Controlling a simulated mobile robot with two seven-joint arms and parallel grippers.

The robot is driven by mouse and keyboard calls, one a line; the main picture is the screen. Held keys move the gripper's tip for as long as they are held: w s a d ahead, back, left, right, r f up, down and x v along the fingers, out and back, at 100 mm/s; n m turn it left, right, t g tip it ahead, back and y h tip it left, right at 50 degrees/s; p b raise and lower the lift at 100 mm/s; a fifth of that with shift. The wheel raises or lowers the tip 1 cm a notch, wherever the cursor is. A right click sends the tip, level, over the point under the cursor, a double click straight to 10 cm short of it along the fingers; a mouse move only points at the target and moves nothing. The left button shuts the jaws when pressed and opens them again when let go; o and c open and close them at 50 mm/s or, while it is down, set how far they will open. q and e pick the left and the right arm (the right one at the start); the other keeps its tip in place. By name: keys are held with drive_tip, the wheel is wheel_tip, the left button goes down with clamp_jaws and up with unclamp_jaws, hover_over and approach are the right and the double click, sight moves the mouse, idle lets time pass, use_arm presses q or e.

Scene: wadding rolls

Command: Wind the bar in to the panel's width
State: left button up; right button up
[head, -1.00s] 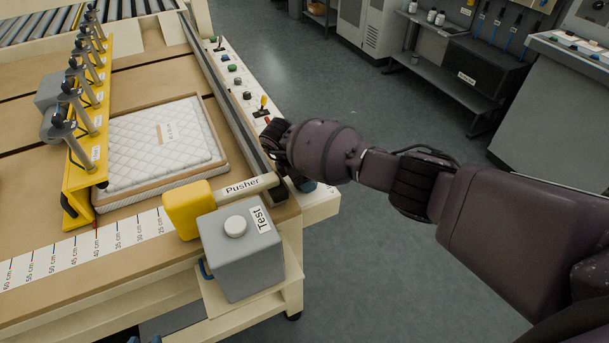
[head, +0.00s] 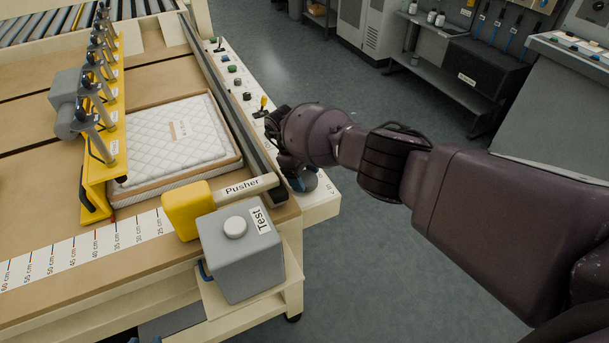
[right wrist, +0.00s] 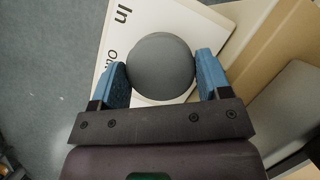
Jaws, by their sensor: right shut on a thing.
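The yellow bar (head: 102,186), carrying several upright grey cylinders, stands along the left side of the quilted white panel (head: 168,145) and appears to touch it. The panel lies flat, its right edge a narrow gap from the dark rail (head: 236,110). The bar's front foot is near the 40 cm mark of the scale (head: 85,247). My right gripper (head: 296,172) is at the table's right front corner. In the right wrist view its blue fingers (right wrist: 160,80) are shut on a round grey knob (right wrist: 160,65) beside an "In"/"Out" label. My left gripper is out of view.
A yellow pusher head (head: 187,208) with a "Pusher" rod and a grey "Test" box (head: 241,252) stand at the front corner. A control strip (head: 240,85) with buttons and a lever runs along the right side. Open floor lies right of the table.

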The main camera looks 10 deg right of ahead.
drive_tip(key=shift+f+m+g, duration=0.1)
drive_tip(key=shift+m+g, duration=0.2)
drive_tip(key=shift+m, duration=0.1)
drive_tip(key=o, duration=0.9)
